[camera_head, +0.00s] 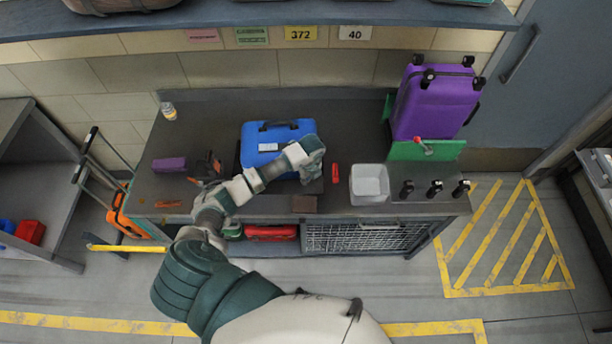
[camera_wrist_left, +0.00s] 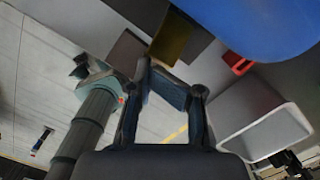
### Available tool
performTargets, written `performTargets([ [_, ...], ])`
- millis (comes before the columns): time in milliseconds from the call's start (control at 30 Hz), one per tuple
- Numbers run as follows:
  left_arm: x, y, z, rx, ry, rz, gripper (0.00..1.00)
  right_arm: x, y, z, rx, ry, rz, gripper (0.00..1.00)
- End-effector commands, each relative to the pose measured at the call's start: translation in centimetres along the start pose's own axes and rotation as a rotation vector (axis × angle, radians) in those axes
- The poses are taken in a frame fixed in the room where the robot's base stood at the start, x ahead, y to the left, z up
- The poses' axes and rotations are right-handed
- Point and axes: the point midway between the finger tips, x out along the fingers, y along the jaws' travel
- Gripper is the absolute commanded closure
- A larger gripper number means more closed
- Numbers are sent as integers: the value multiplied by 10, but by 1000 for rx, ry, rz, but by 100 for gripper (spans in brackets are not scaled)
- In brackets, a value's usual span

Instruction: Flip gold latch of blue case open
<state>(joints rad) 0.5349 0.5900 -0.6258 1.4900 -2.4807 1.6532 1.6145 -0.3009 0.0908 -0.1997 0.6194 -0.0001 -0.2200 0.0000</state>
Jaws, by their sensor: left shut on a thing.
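The blue case (camera_head: 256,137) lies on the dark workbench, with a dark handle and a white label on top. My left gripper (camera_head: 313,168) is at the case's right front corner and hides part of it. In the left wrist view the blue case (camera_wrist_left: 265,25) is at the upper right. A gold-brown flat piece (camera_wrist_left: 172,38), which looks like the gold latch, shows just beyond my left fingertips (camera_wrist_left: 168,75). The gripper is shut on it, though the exact contact is hard to see. The latch is hidden in the head view. My right gripper is not in view.
On the bench (camera_head: 210,120), a red piece (camera_head: 335,173) and a white bin (camera_head: 369,184) are right of the case. A brown block (camera_head: 304,204) is at the front edge. A purple suitcase (camera_head: 435,103) stands at the right end. Dark tools lie left of the case.

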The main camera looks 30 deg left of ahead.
Motion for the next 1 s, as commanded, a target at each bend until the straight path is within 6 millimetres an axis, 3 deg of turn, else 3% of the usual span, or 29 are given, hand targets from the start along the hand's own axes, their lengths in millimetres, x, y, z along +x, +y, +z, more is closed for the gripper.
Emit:
performTargets([
  [33,-10,-3,-4,2,-3,-12,100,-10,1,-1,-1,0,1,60],
  [133,-14,-2,-17,2,-3,-9,100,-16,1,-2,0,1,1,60],
  [367,-13,-3,-24,1,-6,-7,100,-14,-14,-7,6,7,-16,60],
  [567,-25,-5,-25,2,-7,-7,100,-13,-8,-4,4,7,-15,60],
  [1000,-107,-2,-12,0,3,-10,100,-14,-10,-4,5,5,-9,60],
])
